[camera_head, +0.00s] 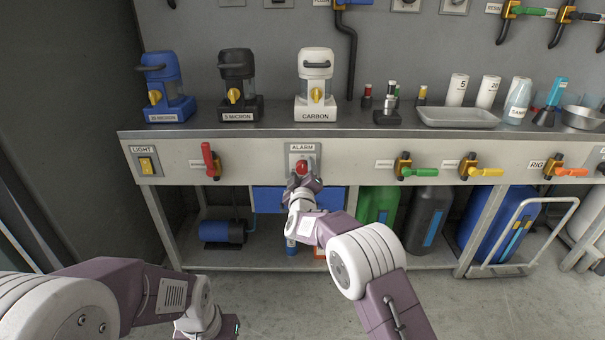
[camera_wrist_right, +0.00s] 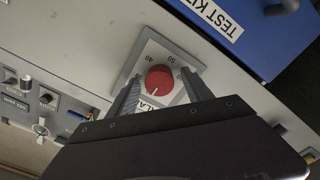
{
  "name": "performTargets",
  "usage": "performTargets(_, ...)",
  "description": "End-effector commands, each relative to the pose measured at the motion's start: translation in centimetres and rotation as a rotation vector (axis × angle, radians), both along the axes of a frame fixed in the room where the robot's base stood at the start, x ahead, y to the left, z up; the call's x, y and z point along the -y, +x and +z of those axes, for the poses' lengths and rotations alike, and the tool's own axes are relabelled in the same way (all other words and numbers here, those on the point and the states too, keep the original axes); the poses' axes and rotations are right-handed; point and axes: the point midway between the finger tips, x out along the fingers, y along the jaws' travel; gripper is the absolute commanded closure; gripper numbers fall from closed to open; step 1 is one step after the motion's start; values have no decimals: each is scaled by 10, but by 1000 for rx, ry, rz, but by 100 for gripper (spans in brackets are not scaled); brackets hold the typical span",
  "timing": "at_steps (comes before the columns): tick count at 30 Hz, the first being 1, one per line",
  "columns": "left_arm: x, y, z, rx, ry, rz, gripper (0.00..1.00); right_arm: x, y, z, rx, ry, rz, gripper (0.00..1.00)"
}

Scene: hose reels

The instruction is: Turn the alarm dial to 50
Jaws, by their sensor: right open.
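The red alarm dial (camera_head: 302,167) sits on a pale plate under the ALARM label on the bench's front panel. In the right wrist view, the round dial (camera_wrist_right: 159,80) has a short white mark on its lower edge, facing the ALARM lettering. Small numbers ring it on the far side; 40 and 50 seem to be among them, but they are small. My right gripper (camera_head: 303,181) is at the dial, its open fingers on either side of it; contact is unclear. My left gripper (camera_head: 210,326) is low at the bottom edge, its jaws not clear.
A LIGHT switch (camera_head: 146,165) and a red-handled valve (camera_head: 210,160) are left of the dial. Green (camera_head: 415,172) and yellow-handled (camera_head: 480,171) valves are to the right. A blue TEST KIT box (camera_head: 268,200) is below. A white CARBON filter unit (camera_head: 316,85) stands above.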

Motion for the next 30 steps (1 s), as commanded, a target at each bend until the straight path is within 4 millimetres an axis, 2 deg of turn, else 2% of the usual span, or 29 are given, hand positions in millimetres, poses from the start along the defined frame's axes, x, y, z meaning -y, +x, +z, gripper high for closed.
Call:
performTargets(5,0,0,1,1,0,0,64,0,0,1,0,0,0,41)
performTargets(8,0,0,1,1,0,0,64,0,0,1,1,0,-1,66)
performTargets(9,0,0,1,1,0,0,64,0,0,1,1,0,-1,77)
performTargets(12,0,0,1,1,0,0,64,0,0,1,1,0,-1,100)
performTargets(22,0,0,4,1,0,0,64,0,0,2,-1,54,-1,100)
performTargets(30,0,0,14,0,0,0,64,0,0,2,-1,247,-1,100)
